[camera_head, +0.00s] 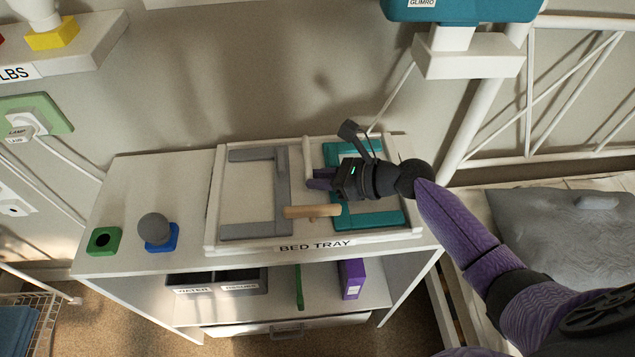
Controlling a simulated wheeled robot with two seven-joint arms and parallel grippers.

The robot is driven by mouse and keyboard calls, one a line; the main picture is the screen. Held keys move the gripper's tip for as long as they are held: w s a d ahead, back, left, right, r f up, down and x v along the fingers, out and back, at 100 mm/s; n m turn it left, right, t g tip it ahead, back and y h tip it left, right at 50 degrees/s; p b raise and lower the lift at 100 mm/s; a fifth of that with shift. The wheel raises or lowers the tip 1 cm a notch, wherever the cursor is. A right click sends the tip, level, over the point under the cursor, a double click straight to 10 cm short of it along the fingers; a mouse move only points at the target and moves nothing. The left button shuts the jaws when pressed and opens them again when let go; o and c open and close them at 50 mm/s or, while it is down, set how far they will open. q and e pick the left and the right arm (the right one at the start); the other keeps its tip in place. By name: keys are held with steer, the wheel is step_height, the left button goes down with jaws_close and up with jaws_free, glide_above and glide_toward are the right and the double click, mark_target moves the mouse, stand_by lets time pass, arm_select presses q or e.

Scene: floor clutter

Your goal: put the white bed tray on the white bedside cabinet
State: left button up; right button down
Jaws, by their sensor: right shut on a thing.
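The white bed tray (212,205), labelled BED TRAY on its front edge, lies on top of the white bedside cabinet (130,192). It covers the middle and right of the top. My right gripper (312,180) reaches in from the right and is over the middle of the tray. Its purple fingers are shut at the tray's white middle bar (306,150); the exact contact is small and partly hidden. My left gripper is not in view.
In the tray are a grey frame (238,231), a teal frame (375,220) and a wooden peg (312,212). A bed (560,225) is at right.

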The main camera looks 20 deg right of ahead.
steer(key=c, duration=1)
jaws_free()
steer(key=shift+f, duration=0.1)
steer(key=o, duration=0.4)
steer(key=p+v, duration=0.5)
steer(key=v, duration=0.6)
steer(key=shift+s+r, duration=0.1)
steer(key=shift+r, duration=0.2)
steer(key=shift+s+d, duration=0.25)
steer(key=shift+d, duration=0.1)
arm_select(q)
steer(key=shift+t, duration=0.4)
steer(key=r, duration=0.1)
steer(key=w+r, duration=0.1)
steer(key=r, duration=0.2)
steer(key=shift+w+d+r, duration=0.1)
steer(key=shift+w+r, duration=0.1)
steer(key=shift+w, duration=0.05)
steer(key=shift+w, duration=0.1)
